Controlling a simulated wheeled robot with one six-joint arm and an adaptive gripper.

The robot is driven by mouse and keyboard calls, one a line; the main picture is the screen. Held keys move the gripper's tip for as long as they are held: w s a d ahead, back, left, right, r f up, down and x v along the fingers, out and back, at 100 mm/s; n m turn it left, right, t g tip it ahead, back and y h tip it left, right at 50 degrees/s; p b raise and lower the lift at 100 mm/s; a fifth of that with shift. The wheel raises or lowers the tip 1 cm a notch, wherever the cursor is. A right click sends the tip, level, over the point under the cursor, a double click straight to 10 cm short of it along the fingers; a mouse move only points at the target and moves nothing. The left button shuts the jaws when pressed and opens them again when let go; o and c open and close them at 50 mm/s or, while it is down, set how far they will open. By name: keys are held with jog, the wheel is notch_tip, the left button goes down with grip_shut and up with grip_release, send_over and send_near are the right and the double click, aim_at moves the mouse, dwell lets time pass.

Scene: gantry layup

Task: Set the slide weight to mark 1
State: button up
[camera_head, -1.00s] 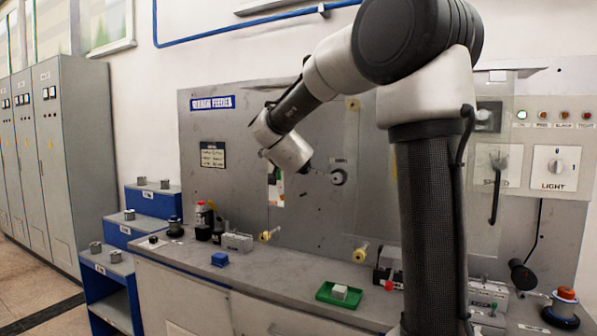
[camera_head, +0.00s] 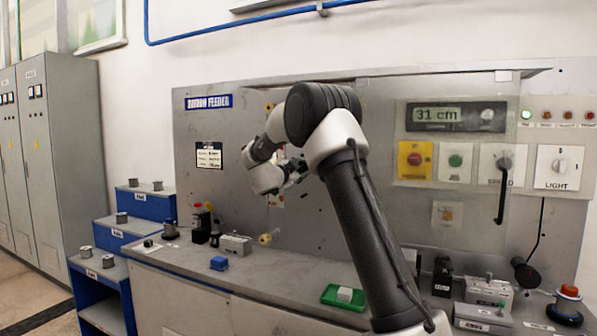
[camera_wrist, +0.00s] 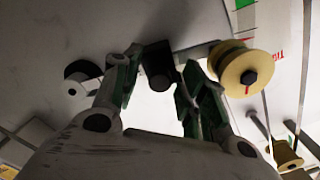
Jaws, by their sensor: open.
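My gripper (camera_head: 296,172) is open in front of the grey upright panel, left of centre in the head view. In the wrist view its two fingers (camera_wrist: 160,78) stand apart, on either side of a small black block with a round end (camera_wrist: 157,62). This may be the slide weight, but I cannot tell for certain. I also cannot tell whether the fingers touch it. A pale yellow flanged roller (camera_wrist: 246,76) is just right of the fingers. A green, white and red marked strip (camera_wrist: 243,20) shows behind the roller. No mark 1 is legible.
A round black and white knob (camera_wrist: 82,76) is left of the fingers. The bench (camera_head: 275,275) below carries a blue block (camera_head: 219,263) and a green tray (camera_head: 330,297). A display reading 31 cm (camera_head: 437,114) and control switches are on the right.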

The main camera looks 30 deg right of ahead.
jog(key=shift+d, duration=0.1)
grip_shut()
jog(key=s+d+f, duration=0.2)
jog(key=s+d, duration=0.3)
jog(key=s, duration=0.1)
jog(key=shift+s+d, duration=0.2)
jog(key=shift+s, duration=0.2)
grip_release()
jog(key=shift+f, duration=0.1)
jog(key=v, duration=1.2)
